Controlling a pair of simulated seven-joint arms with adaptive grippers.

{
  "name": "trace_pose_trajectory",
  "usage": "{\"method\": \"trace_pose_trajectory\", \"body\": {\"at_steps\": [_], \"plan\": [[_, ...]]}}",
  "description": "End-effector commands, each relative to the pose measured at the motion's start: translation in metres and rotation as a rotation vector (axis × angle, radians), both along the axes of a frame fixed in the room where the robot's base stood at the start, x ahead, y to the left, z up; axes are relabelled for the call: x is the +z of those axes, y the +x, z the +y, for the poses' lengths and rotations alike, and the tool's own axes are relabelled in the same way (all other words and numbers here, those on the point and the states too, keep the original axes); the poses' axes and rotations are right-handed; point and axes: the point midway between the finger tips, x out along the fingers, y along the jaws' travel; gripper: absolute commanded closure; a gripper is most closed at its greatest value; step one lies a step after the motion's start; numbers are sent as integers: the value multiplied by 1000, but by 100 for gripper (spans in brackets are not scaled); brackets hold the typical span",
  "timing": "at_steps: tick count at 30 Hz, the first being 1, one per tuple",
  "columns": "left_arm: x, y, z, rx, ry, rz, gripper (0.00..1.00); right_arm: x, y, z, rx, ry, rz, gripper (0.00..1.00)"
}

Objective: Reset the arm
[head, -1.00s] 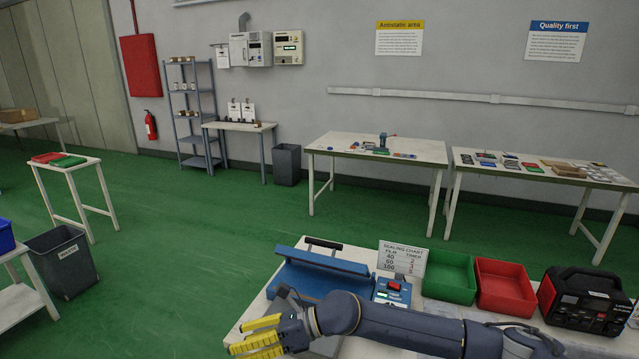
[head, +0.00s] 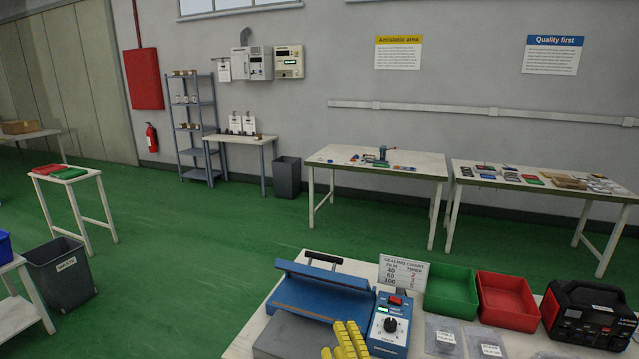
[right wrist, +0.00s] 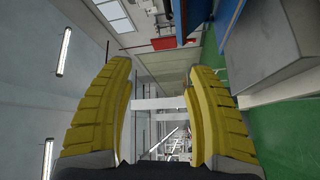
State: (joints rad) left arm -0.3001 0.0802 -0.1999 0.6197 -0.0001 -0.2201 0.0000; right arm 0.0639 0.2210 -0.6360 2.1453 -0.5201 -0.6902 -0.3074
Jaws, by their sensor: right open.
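My right gripper (head: 346,343) shows at the bottom edge of the head view, with its yellow fingers in front of the blue sealer (head: 318,292) and left of the control box with the dial (head: 390,322). In the right wrist view, the two yellow fingers of the gripper (right wrist: 157,105) stand apart with nothing between them. The rest of my right arm is out of the head view. My left gripper is not in view.
A sealing chart (head: 403,273), a green bin (head: 452,290), a red bin (head: 507,300) and a black power station (head: 588,315) stand on the near table. Labelled bags (head: 443,337) lie in front of the bins. Green floor (head: 200,250) separates this table from the back tables.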

Motion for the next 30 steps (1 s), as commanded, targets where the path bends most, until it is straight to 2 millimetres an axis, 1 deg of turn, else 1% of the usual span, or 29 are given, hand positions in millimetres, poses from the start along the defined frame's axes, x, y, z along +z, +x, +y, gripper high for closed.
{"method": "trace_pose_trajectory", "body": {"at_steps": [1, 2, 3, 5, 6, 8, 9, 12, 15, 18, 24, 30], "plan": [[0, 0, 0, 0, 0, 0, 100, -18, -9, -22, -60, 33, 72, 44], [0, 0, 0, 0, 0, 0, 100, -28, -13, -36, -97, 53, 116, 44], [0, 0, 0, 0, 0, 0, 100, -42, -21, -54, -146, 77, 173, 44], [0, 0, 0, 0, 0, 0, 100, -63, -36, -80, -218, 110, 258, 44], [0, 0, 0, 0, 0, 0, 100, -77, -47, -98, -269, 129, 315, 44], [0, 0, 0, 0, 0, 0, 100, -97, -66, -124, -341, 155, 398, 44], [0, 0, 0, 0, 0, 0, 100, -111, -81, -141, -390, 170, 454, 44], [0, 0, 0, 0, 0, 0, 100, -138, -118, -177, -498, 198, 573, 44], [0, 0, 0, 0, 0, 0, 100, -155, -149, -202, -578, 213, 659, 44], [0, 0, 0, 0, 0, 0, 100, -168, -174, -220, -638, 220, 723, 44], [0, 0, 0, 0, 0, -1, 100, -183, -217, -247, -732, 226, 820, 44], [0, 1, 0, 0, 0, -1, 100, -192, -256, -269, -812, 225, 901, 44]]}}
